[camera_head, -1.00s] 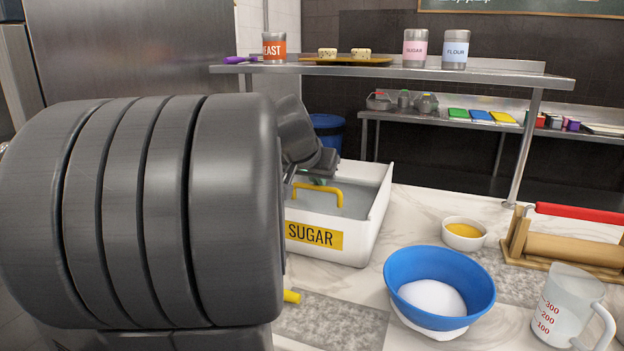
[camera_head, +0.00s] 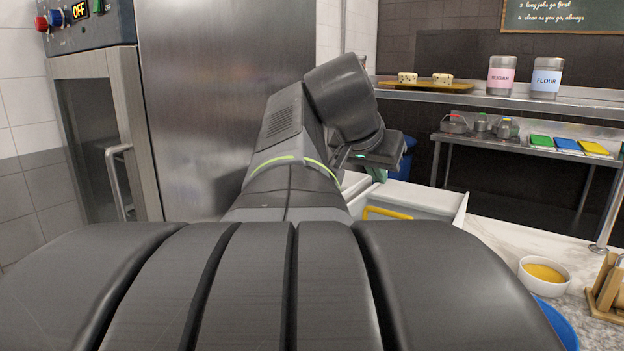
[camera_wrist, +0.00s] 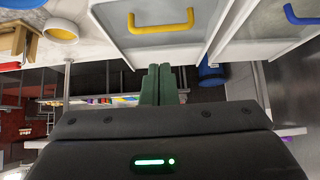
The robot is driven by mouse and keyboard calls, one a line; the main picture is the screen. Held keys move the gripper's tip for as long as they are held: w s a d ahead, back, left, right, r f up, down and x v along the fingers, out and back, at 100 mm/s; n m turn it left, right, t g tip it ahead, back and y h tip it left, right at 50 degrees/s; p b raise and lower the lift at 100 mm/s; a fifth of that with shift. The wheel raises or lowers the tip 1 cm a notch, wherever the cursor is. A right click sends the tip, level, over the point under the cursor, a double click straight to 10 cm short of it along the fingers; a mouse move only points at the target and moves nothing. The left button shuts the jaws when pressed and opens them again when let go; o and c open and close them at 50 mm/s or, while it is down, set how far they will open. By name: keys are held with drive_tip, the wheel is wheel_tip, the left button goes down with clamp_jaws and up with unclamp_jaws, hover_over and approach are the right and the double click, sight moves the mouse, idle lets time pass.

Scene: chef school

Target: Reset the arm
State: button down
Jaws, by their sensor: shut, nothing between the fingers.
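My arm fills the lower middle of the head view, with its dark links rising toward the counter. The white bin (camera_head: 446,206) with a yellow handle (camera_head: 387,213) lies beyond my arm. In the wrist view, which looks upside down, the yellow handle (camera_wrist: 161,27) is just past the fingertips, apart from them.
A bowl of yellow contents (camera_head: 544,275) and a wooden stand (camera_head: 607,290) are on the marble counter at right. A blue bowl's edge (camera_head: 562,325) shows below. A steel shelf (camera_head: 500,101) holds sugar and flour jars. A steel oven (camera_head: 100,130) stands at left.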

idle(0.3)
drive_tip(key=b+x, duration=0.1)
drive_tip(key=x, duration=1)
drive_tip(key=shift+f, duration=0.15)
